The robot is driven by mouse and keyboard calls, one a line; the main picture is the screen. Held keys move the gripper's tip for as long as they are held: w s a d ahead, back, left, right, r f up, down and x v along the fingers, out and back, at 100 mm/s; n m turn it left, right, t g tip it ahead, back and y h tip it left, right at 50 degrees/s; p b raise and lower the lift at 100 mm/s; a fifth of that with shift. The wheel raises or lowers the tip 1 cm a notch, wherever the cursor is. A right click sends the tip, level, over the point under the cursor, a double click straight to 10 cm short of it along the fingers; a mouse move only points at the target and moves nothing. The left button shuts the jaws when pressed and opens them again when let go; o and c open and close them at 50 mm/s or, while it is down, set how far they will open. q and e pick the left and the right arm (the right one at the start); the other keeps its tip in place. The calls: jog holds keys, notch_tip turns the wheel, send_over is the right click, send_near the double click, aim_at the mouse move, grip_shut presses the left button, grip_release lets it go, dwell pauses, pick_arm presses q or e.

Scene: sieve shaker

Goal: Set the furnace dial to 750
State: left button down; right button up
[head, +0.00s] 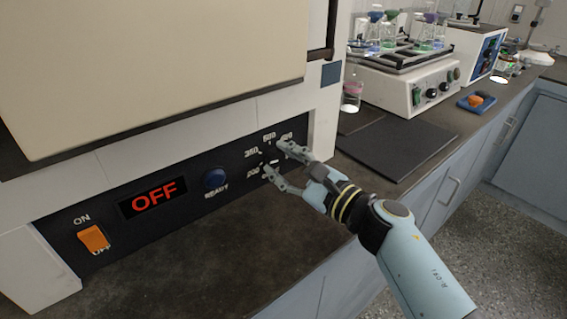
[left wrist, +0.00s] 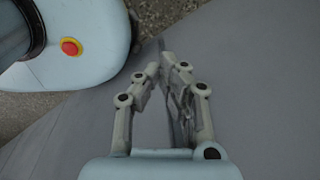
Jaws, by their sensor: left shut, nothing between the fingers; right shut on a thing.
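The furnace (head: 150,70) stands at the left of the head view with its dark control panel along the bottom. The furnace dial (head: 270,157) is ringed by white numbers and is mostly hidden by my right gripper (head: 274,161), so its setting cannot be read. My right gripper is shut on the dial, a finger on either side. The display (head: 154,194) reads OFF in red. My left gripper (left wrist: 159,68) shows only in the left wrist view, shut and empty above a grey surface.
An orange rocker switch (head: 94,238) and a blue READY button (head: 214,179) sit on the panel. To the right are a dark mat (head: 385,150), a shaker with flasks (head: 405,85) and a blue tray (head: 476,103). The counter before the panel is clear.

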jog(key=shift+m+t+b, duration=0.3)
jog(key=shift+m+b, duration=0.15)
jog(key=shift+m, duration=2.65)
jog(key=o, duration=1.1)
jog(key=shift+o, duration=0.2)
jog(key=v, duration=1.2)
jog(key=shift+f, duration=0.1)
